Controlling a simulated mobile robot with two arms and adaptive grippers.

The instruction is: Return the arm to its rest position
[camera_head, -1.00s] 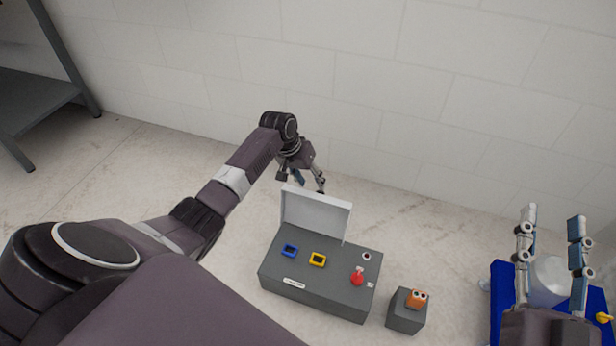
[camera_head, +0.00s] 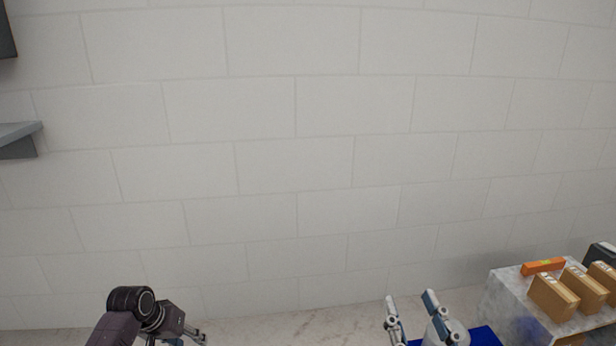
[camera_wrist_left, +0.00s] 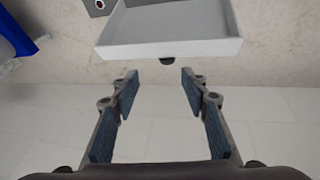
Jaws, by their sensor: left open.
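My left arm shows at the bottom left of the head view, with its gripper (camera_head: 188,337) partly cut off by the lower edge. In the left wrist view my left gripper (camera_wrist_left: 157,88) is open, with nothing between its blue-padded fingers. A corner of the grey box (camera_wrist_left: 98,7) shows at the top. My right gripper (camera_head: 410,298) stands at the bottom of the head view with its fingers spread apart.
A pale wall (camera_head: 300,150) fills most of the head view. At the right, a stone-patterned block (camera_head: 505,290) bears brown cartons (camera_head: 552,298) and an orange box (camera_head: 543,267). A white container (camera_head: 437,332) and blue surface (camera_head: 483,337) are beside my right gripper. A grey shelf (camera_head: 18,135) is at left.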

